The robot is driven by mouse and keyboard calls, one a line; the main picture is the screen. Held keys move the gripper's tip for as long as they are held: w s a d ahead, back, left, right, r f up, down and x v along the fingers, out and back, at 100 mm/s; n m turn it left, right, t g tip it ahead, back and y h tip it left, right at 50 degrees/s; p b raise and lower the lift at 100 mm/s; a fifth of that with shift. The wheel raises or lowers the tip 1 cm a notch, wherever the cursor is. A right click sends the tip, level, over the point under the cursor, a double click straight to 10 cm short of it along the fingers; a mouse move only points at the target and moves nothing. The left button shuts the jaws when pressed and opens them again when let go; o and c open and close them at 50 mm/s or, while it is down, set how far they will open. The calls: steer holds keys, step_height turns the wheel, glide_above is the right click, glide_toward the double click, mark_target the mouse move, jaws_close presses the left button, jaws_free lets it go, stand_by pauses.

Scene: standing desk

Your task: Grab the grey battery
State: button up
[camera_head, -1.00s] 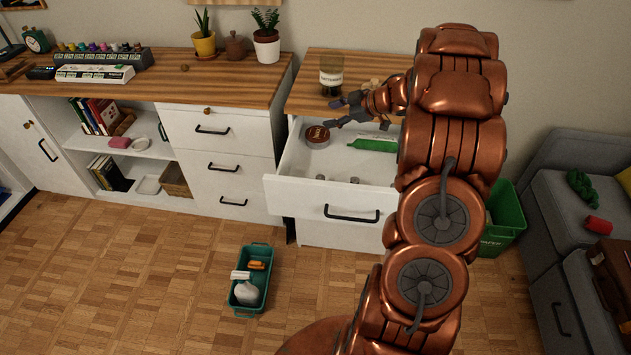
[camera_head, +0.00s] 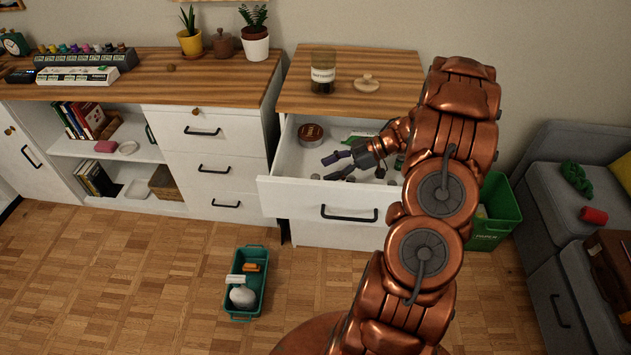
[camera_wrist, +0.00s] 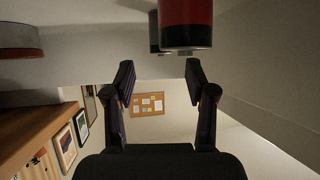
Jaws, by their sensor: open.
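My gripper (camera_head: 333,169) is low over the open white drawer (camera_head: 295,192), its fingers pointing left. In the wrist view my gripper (camera_wrist: 159,84) is open, with nothing between its fingertips. A red and black cylinder, apparently a battery (camera_wrist: 186,22), shows at the top, beyond the fingertips. A darker grey cylinder (camera_wrist: 154,34) is partly hidden beside it; I cannot tell for sure that it is the grey battery. In the head view a small grey piece (camera_head: 315,176) lies just left of the fingertips, and my arm hides part of the drawer.
A round brown tin (camera_head: 311,133) sits at the drawer's back left and a green item (camera_head: 359,138) behind my gripper. A labelled jar (camera_head: 323,77) and a wooden lid (camera_head: 366,83) stand on the top above. The drawer walls are close around my gripper.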

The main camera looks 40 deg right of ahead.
steer(key=shift+f+x, duration=0.25)
steer(key=shift+x, duration=1.85)
steer(key=shift+s+d, duration=0.15)
jaws_close()
